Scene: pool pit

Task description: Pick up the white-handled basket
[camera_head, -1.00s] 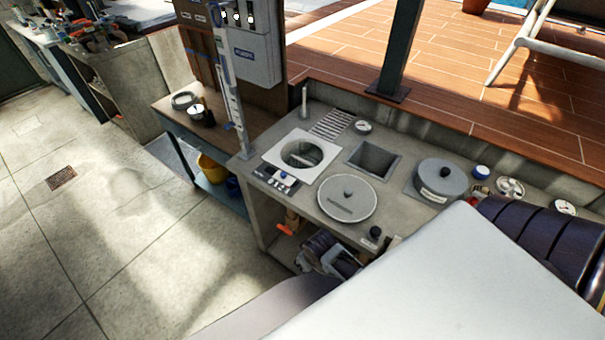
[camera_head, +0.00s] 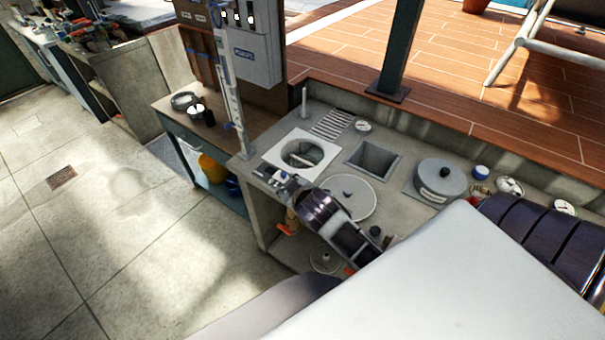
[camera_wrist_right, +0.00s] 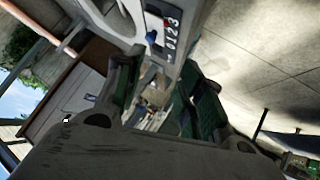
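A square white plate (camera_head: 325,147) with a round opening is set in the counter. A pale curved piece (camera_head: 297,160) shows inside the opening; it may be the basket's white handle, but I cannot tell. The basket's body is not clearly seen. My right gripper (camera_head: 280,180) is over the counter's front left, just in front of the plate. In the right wrist view its two dark green fingers (camera_wrist_right: 165,92) stand apart with nothing seen held between them. That view also shows part of the white plate (camera_wrist_right: 112,18). My left gripper is not in view.
A round grey lid (camera_head: 355,205) lies partly behind my right arm. A square hole (camera_head: 373,160) and a grey lidded pot (camera_head: 441,179) are further right. A white upright pipe (camera_head: 232,95) stands left of the plate. A numbered panel with a blue knob (camera_wrist_right: 152,38) lies near my fingers.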

